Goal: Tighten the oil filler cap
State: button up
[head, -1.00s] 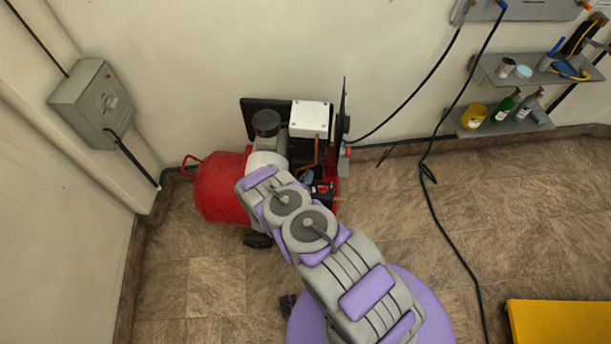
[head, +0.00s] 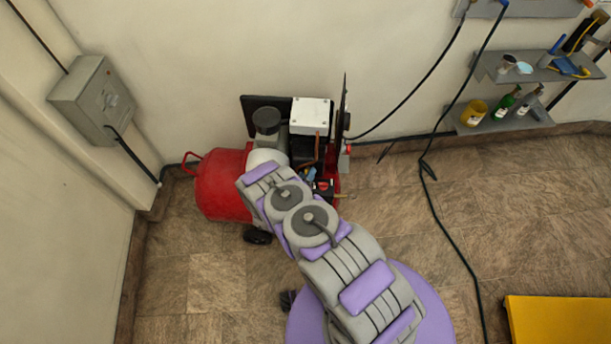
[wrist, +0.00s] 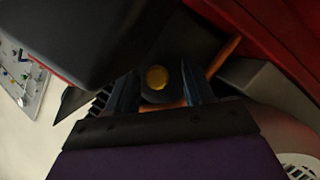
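The oil filler cap (wrist: 157,78) is a small round yellow cap on a dark housing in the wrist view. My gripper (wrist: 159,86) has its two blue fingers apart, one to the left and one to the right of the cap. Gaps show between the cap and both fingers; the depth between them is hard to judge. The red compressor (head: 222,184) stands by the wall in the head view. My arm reaches over it, and the blue fingers (head: 310,174) show small beside the motor. The cap is hidden in the head view.
A large dark part fills the upper left of the wrist view, close to the fingers. A copper-coloured pipe (wrist: 223,57) runs just right of them. A grey switch box (head: 92,102) is on the left wall. Shelves with bottles (head: 515,70) hang at right. A yellow object (head: 560,320) lies lower right.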

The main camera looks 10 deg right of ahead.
jog(key=p+v, duration=0.3)
jog(key=v, duration=1.4)
jog(key=shift+a, duration=0.15)
